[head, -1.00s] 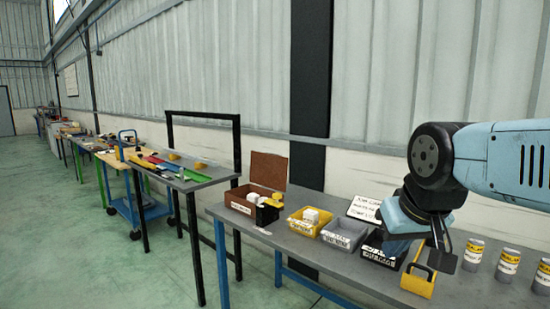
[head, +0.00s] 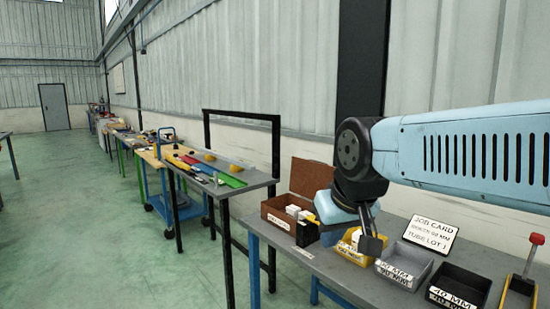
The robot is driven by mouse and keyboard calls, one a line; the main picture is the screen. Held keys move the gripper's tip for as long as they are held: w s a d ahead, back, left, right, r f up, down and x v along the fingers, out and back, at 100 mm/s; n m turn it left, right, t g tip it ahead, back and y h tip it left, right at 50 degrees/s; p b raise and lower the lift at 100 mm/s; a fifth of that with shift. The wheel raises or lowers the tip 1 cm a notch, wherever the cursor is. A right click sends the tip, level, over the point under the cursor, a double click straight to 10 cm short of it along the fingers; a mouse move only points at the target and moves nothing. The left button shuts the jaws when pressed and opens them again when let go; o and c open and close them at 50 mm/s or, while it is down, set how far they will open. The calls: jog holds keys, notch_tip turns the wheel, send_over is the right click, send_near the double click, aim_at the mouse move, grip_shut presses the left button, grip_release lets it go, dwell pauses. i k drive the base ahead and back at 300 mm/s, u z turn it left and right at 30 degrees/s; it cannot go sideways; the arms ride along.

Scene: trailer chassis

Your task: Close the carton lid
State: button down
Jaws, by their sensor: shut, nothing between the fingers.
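The brown carton (head: 278,222) sits on the near grey bench with its lid (head: 312,178) standing open at the back. White pieces (head: 298,212) show inside it. My gripper (head: 371,244) hangs shut and empty in front of the yellow bin, to the right of the carton and apart from it. My wrist hides part of the area just right of the carton.
A black holder (head: 307,233) stands against the carton's right side. Right of it are a yellow bin (head: 352,254), a grey bin (head: 405,266), a black bin (head: 460,288) and a job card (head: 431,235). Another bench (head: 250,181) stands to the left.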

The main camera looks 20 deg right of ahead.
aim_at(308, 177)
jog(key=z, duration=0.1)
jog(key=i, duration=1.15)
jog(key=z, duration=0.6)
